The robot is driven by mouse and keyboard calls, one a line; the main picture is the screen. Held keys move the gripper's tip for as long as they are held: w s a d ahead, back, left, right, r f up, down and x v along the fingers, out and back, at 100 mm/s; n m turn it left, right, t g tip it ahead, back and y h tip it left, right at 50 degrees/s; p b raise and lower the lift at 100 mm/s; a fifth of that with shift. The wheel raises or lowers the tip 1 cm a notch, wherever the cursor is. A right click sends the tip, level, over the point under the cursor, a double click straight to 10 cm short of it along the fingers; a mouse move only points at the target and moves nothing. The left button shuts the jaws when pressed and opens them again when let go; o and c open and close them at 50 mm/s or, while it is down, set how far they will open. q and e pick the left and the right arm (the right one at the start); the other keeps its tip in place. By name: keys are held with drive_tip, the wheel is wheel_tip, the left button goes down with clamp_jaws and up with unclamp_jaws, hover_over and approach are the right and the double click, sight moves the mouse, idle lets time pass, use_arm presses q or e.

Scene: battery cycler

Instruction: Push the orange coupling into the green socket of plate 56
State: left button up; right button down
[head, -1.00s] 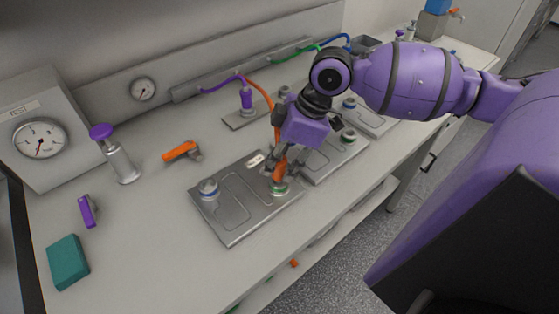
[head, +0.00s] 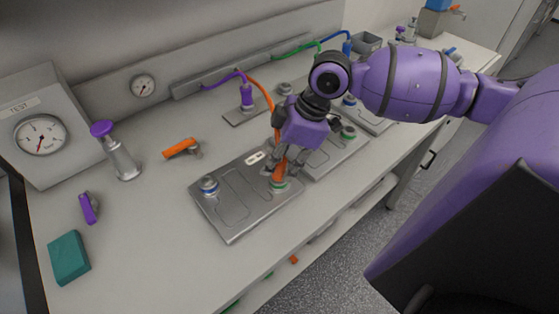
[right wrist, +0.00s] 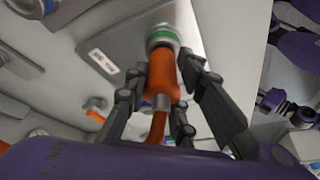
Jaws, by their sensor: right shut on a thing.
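My right gripper (head: 279,171) is shut on the orange coupling (right wrist: 163,73), whose orange hose runs back behind the hand. The coupling points down at the green-ringed socket (head: 280,187) near the right corner of a grey metal plate (head: 232,228). In the right wrist view the coupling's front end meets the green socket (right wrist: 162,36) and lines up with it; how deep it sits I cannot tell. The plate's white label (head: 255,158) is too small to read in the head view. My left gripper is not in view.
The same plate has a blue-ringed socket (head: 209,186). Another plate with a green-ringed socket (head: 348,133) lies just to the right. An orange-handled valve (head: 181,147), a purple-topped plunger (head: 119,158) and a teal block (head: 68,258) stand left.

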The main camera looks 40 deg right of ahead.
drive_tip(key=shift+f, duration=0.35)
drive_tip(key=c, duration=1.4)
unclamp_jaws()
drive_tip(key=shift+o, duration=0.6)
drive_tip(key=o, duration=0.3)
drive_tip(key=shift+r, duration=0.1)
drive_tip(key=v, duration=1.2)
